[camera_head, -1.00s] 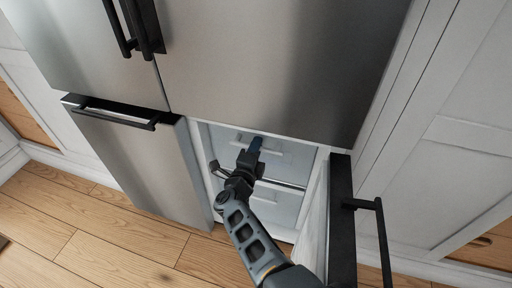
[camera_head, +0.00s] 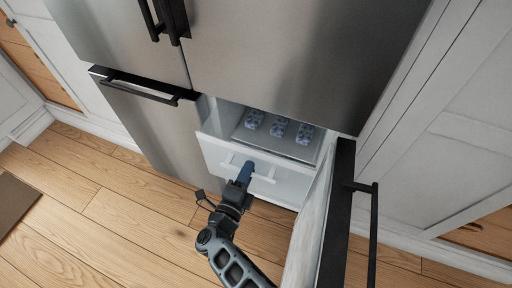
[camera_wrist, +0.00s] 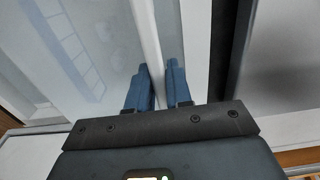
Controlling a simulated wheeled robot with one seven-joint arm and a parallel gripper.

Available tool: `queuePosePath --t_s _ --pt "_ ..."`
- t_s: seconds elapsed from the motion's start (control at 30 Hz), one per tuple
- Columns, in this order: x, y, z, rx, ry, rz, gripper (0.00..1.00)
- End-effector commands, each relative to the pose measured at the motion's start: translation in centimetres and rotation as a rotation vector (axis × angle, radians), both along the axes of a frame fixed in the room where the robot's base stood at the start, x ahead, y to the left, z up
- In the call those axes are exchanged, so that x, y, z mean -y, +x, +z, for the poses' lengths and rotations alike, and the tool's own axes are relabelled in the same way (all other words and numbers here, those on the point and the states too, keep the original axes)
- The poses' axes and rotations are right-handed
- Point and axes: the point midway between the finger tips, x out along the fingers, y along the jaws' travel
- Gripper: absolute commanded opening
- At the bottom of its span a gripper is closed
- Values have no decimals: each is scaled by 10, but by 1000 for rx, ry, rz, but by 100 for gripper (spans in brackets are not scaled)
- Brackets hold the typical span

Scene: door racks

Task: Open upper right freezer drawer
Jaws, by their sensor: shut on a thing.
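The upper right freezer drawer (camera_head: 216,153) is white and stands pulled out of the lower right compartment. Several blue patterned items (camera_head: 279,130) show inside it near the back. My gripper (camera_head: 246,172) is at the drawer's front, shut on its white handle (camera_head: 264,178). In the wrist view, the blue fingers of my gripper (camera_wrist: 159,84) lie on either side of the pale handle bar (camera_wrist: 148,35). The open freezer door (camera_head: 337,220) with its black handle stands to the right of the drawer.
The closed lower left door (camera_head: 145,122) is just left of the drawer. Steel upper doors (camera_head: 285,55) are above. White cabinets (camera_head: 465,120) stand at the right.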

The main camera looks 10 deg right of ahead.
Motion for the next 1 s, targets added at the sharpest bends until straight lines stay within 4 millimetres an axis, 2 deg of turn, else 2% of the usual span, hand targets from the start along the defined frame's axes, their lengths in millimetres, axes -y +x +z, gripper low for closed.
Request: queuePosePath --t_s 0.1,0.3,0.5,0.87,0.9,1.0 --pt "-11 -20 1 -2 -1 4 0" --pt "-22 -40 0 -1 0 2 0" --pt "-25 -48 -1 -1 0 0 0" --pt "-26 -48 -1 -2 1 0 0" --pt "-26 -48 -1 -2 1 0 23" --pt "-26 -48 -1 -1 0 0 33"
